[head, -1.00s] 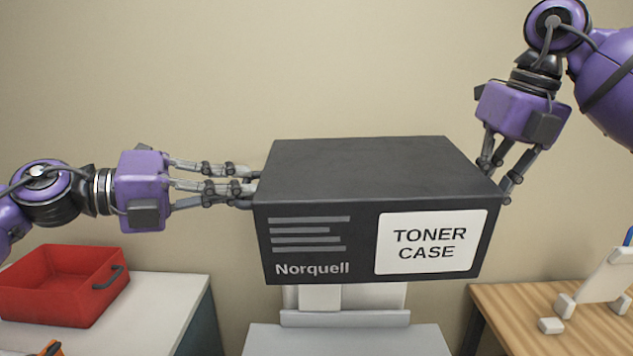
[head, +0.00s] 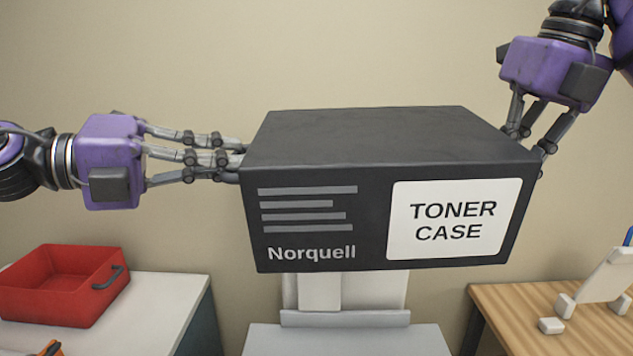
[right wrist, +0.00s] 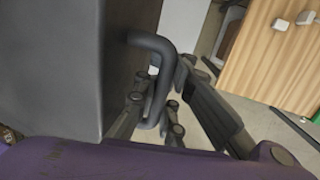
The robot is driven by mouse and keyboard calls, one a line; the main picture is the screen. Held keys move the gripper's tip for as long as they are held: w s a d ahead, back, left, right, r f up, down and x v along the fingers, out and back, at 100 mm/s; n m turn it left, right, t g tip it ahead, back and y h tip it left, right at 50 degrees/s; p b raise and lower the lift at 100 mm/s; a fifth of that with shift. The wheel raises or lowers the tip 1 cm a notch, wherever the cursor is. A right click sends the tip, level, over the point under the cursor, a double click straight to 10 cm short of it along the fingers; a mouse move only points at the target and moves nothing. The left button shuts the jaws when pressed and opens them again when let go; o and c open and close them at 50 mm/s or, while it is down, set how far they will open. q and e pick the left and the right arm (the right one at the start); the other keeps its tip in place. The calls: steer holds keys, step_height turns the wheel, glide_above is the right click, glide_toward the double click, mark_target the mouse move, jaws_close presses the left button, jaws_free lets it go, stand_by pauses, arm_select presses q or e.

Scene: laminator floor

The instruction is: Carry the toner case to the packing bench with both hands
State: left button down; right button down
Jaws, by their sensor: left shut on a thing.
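The black toner case (head: 380,140), marked Norquell with a white TONER CASE label, is in the air in the middle of the head view, roughly level. My left gripper (head: 236,160) is shut at the case's left side; what its fingertips grip there is hidden. My right gripper (head: 537,152) is at the right side, coming down from above.
Below the case is a grey stand (head: 345,338) with an upright back. A wooden-topped table (head: 520,325) with white holders (head: 605,278) is at the right. A white-topped table (head: 165,300) with a red bin (head: 62,290) is at the left.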

arm_select(q)
steer(key=shift+w+a, duration=0.2)
arm_select(e)
steer(key=shift+d, duration=0.35)
